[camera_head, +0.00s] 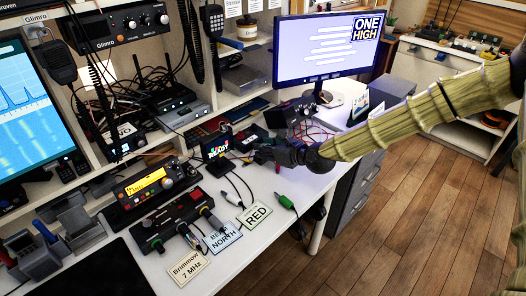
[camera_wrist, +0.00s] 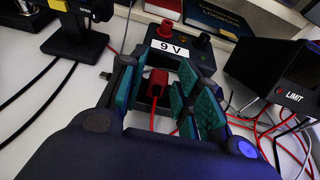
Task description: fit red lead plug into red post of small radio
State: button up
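My gripper (camera_wrist: 158,85) points at the white bench; its teal-padded fingers stand apart. A red plug (camera_wrist: 157,80) with a red lead shows between them, with gaps visible on both sides. I cannot tell whether a finger touches it. Just beyond is a dark box with a white "9 V" label (camera_wrist: 170,48). It has a red post (camera_wrist: 167,28) and a dark post (camera_wrist: 203,40) on top. In the head view, my gripper (camera_head: 268,153) is over the bench and hides the plug. I cannot tell which unit is the small radio.
A dark unit marked "LIMIT" (camera_wrist: 288,80) stands at the right, with red and black wires around its base. A small screen on a stand (camera_head: 215,147) is left of my gripper. A monitor (camera_head: 328,48) stands behind.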

jog(key=c, duration=0.5)
jog(key=shift+r, duration=0.1)
